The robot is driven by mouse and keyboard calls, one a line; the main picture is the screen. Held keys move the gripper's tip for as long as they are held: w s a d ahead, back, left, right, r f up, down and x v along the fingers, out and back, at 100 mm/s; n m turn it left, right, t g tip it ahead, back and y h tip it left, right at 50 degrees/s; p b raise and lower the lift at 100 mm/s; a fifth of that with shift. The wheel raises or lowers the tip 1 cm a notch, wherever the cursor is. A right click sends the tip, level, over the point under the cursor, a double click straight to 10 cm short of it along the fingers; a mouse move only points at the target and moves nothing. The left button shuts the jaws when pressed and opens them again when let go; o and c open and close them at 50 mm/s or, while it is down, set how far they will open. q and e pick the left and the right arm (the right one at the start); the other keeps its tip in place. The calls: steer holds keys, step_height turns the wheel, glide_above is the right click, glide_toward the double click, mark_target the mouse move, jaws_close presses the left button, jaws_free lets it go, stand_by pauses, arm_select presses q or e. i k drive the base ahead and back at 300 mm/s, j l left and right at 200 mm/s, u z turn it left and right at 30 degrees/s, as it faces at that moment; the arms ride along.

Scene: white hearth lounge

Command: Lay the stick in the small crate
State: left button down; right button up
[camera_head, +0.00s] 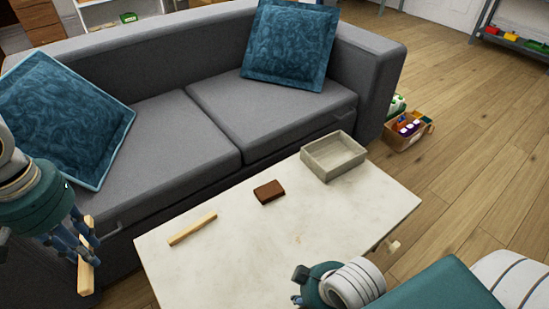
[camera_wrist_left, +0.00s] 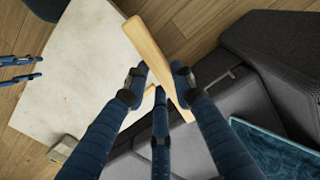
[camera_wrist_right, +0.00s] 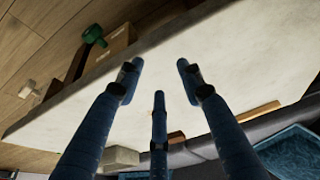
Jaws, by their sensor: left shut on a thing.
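My left gripper (camera_head: 84,247) is shut on a pale wooden stick (camera_head: 85,278), off the left edge of the table. In the left wrist view the held stick (camera_wrist_left: 150,48) runs between the fingers. A similar stick (camera_head: 192,229) lies on the left part of the tabletop. The small crate (camera_head: 318,170), grey-beige and open-topped, stands at the table's far right edge by the sofa; its visible inside looks empty. My right gripper (camera_wrist_right: 157,68) is open and empty over the table; in the head view its fingers are mostly hidden.
A brown block (camera_head: 269,192) lies on the pale table (camera_head: 300,237) between the loose stick and the crate. The grey sofa (camera_head: 165,143) with blue cushions runs along the table's far side. A box of colourful items (camera_head: 408,133) is on the floor. The table's middle is clear.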

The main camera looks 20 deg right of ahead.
mark_target(338, 163)
steer(key=k+z, duration=0.35)
steer(key=k+l+z, duration=0.15)
steer(key=z, duration=0.2)
steer(key=i+l+z, duration=0.25)
steer(key=i+l, duration=0.2)
steer(key=i+l+z, duration=0.3)
steer(key=i+l, duration=0.4)
steer(key=i, duration=0.15)
